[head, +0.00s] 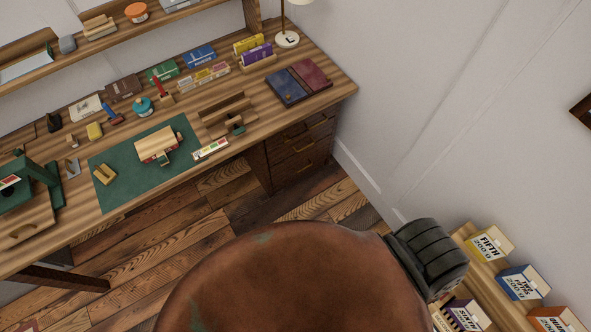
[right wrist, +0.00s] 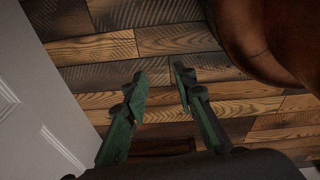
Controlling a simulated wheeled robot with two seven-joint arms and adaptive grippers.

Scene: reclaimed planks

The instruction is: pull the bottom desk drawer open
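The desk's dark wooden drawer stack stands under the right end of the desktop in the head view. Its bottom drawer (head: 300,167) looks shut, below other drawers with small handles. My right gripper (right wrist: 159,76) shows in the right wrist view as two green fingers, spread apart with nothing between their tips. Plank floor lies beyond them. A dark wooden piece (right wrist: 163,146) shows low between the fingers; I cannot tell what it is. The right gripper's distance from the bottom drawer cannot be told. My left gripper is not in view.
The desktop (head: 340,85) carries books, boxes and a green mat (head: 125,192). A white wall (head: 400,90) stands right of the drawers. A low shelf with boxes (head: 487,247) is at the lower right. A large rusty-brown rounded shape hides much floor.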

